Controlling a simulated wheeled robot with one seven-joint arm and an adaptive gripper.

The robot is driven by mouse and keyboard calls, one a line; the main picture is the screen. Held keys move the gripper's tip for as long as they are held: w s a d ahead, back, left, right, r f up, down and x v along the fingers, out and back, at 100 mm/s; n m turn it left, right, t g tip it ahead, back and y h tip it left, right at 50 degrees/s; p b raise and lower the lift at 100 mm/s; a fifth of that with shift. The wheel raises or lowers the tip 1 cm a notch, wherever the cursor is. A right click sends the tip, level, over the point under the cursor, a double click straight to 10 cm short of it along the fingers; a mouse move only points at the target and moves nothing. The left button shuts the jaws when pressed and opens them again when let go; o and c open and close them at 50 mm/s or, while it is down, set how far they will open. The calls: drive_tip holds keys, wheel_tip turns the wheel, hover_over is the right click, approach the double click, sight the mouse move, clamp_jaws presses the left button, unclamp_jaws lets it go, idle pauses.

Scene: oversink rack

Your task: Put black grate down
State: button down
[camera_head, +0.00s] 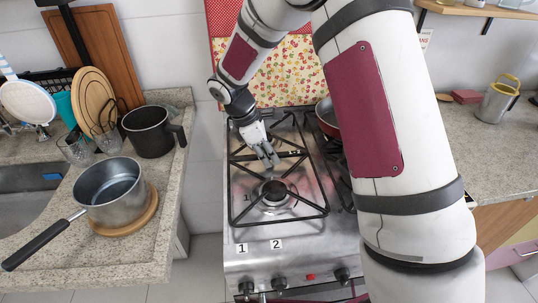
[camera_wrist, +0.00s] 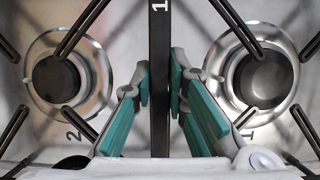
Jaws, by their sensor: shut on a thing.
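The black grate (camera_head: 310,210) lies over the left burners of the steel stove in the head view. My gripper (camera_head: 272,159) is above the stove at the grate's middle bar. In the wrist view, my gripper (camera_wrist: 160,88) has its teal-padded fingers closed on either side of the grate's dark bar (camera_wrist: 159,45), marked 1. The bar runs between two burners, the left burner (camera_wrist: 57,80) and the right burner (camera_wrist: 264,78). I cannot tell whether the grate touches the stovetop or is slightly raised.
A steel saucepan (camera_head: 109,190) on a round wooden board and a black pot (camera_head: 150,132) stand on the left counter. A red pan (camera_head: 327,116) is at the stove's back right, partly hidden by my arm. A metal pitcher (camera_head: 497,103) stands on the right counter.

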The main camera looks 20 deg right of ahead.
drive_tip(key=c, duration=1.6)
unclamp_jaws()
drive_tip(key=s+v, duration=0.1)
drive_tip(key=v, duration=1.1)
drive_tip(key=s+d+r+m, duration=0.3)
drive_tip(key=s+r+m, duration=0.1)
drive_tip(key=s+r, duration=0.35)
drive_tip(key=s+m+t+y, duration=0.1)
drive_tip(key=s+m, duration=0.3)
drive_tip(key=s, duration=0.4)
drive_tip(key=s+d+r+m+t+y, duration=0.1)
drive_tip(key=s+m, duration=0.3)
drive_tip(key=s, duration=0.4)
drive_tip(key=s+m+t+y, duration=0.2)
drive_tip(key=s+m, duration=0.2)
drive_tip(key=s, duration=0.4)
drive_tip(key=shift+s+d+r, duration=0.25)
drive_tip(key=shift+d, duration=0.15)
